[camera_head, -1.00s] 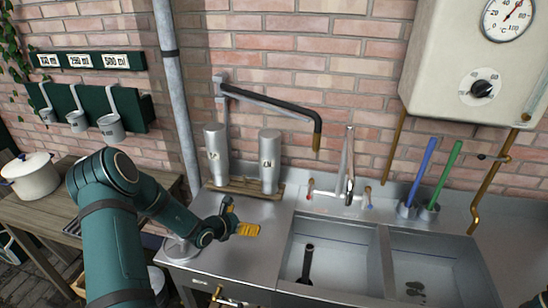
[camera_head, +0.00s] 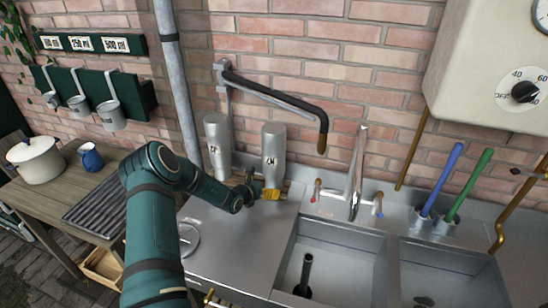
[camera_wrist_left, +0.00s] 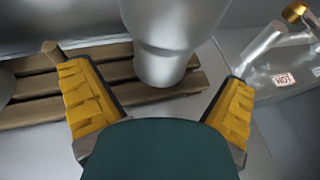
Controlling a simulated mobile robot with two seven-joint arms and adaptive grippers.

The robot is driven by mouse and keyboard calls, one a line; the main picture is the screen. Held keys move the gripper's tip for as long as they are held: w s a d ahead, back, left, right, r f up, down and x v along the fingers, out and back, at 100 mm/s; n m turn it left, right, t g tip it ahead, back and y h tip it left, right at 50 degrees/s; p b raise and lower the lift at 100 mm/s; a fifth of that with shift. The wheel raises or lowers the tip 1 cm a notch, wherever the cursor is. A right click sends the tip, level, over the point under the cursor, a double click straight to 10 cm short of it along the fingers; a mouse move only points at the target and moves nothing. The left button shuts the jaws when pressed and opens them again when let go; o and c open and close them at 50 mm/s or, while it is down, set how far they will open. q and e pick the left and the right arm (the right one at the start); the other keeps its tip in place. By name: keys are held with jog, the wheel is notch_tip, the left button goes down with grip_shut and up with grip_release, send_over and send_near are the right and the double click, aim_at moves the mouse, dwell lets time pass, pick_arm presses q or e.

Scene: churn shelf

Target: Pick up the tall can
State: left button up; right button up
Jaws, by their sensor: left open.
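Two tall silver cans stand on a wooden slatted rack (camera_wrist_left: 110,97) at the back of the steel counter: a left can (camera_head: 217,145) and a right can (camera_head: 274,150). Both carry dark letters, and I cannot tell which is taller. My left gripper (camera_head: 268,192) is low in front of the right can. In the left wrist view my yellow-padded gripper (camera_wrist_left: 150,82) is open, and the lower part of a silver can (camera_wrist_left: 170,45) shows between and just beyond the fingertips. Clear gaps show on both sides of it. My right gripper is in neither view.
A sink (camera_head: 338,248) with a tap (camera_head: 357,175) lies right of the cans. A black pipe arm (camera_head: 275,93) reaches out above them. A grey wall pipe (camera_head: 178,90) stands left. A white pot (camera_head: 35,160) and blue jug (camera_head: 91,157) stand on the wooden table.

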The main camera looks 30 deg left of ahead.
pick_arm(q)
jog(key=shift+x, duration=2.75)
jog(key=shift+d+r, duration=0.15)
jog(key=c, duration=1.3)
